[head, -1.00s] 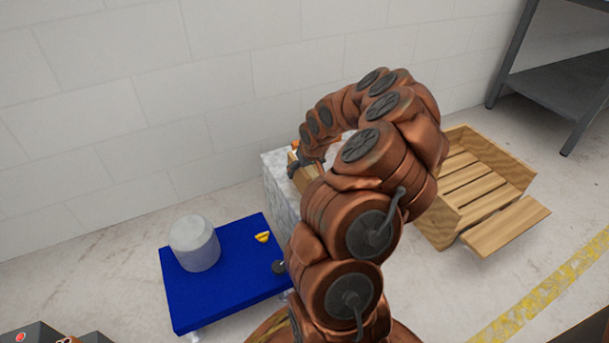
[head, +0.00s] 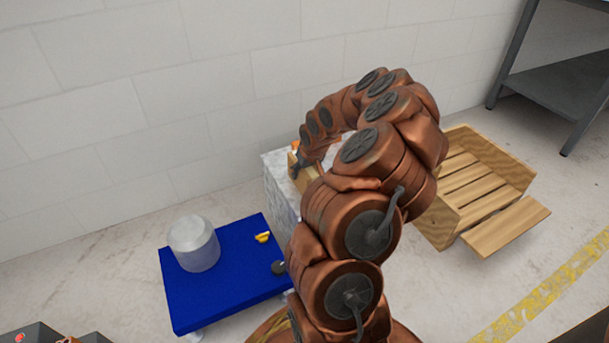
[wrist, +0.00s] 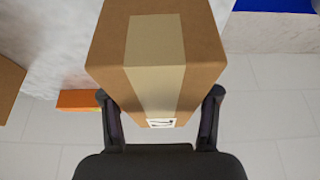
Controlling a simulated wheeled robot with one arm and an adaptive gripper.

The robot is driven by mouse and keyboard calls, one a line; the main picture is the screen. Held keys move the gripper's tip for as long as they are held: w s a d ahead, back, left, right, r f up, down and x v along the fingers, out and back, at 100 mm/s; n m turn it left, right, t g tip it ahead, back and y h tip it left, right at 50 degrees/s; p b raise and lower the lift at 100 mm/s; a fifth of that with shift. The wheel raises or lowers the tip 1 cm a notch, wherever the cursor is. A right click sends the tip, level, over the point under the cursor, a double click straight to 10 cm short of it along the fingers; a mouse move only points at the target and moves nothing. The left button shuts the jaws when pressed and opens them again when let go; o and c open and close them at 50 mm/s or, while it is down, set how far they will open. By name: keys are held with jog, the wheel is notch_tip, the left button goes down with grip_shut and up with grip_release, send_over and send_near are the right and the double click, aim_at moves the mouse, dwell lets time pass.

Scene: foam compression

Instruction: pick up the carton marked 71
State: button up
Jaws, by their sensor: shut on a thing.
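A brown cardboard carton (wrist: 158,62) with a pale tape strip fills the middle of the wrist view. A small white label (wrist: 161,123) sits at its lower end; its marking is too small to read. My gripper (wrist: 159,96) has one finger on each side of the carton and is shut on it. In the head view my gripper (head: 297,169) is over the pale marbled block (head: 280,187), with only a bit of carton (head: 304,183) showing beside it. My arm hides the rest. I cannot tell whether the carton rests on the block.
Another brown box (wrist: 9,88) and an orange object (wrist: 77,100) show at left in the wrist view. A blue platform (head: 225,283) holds a translucent cylinder (head: 194,243) and a small yellow piece (head: 262,237). A wooden crate (head: 470,190) lies right; a wall stands behind.

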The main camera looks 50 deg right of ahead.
grip_shut()
jog(key=shift+r, duration=0.15)
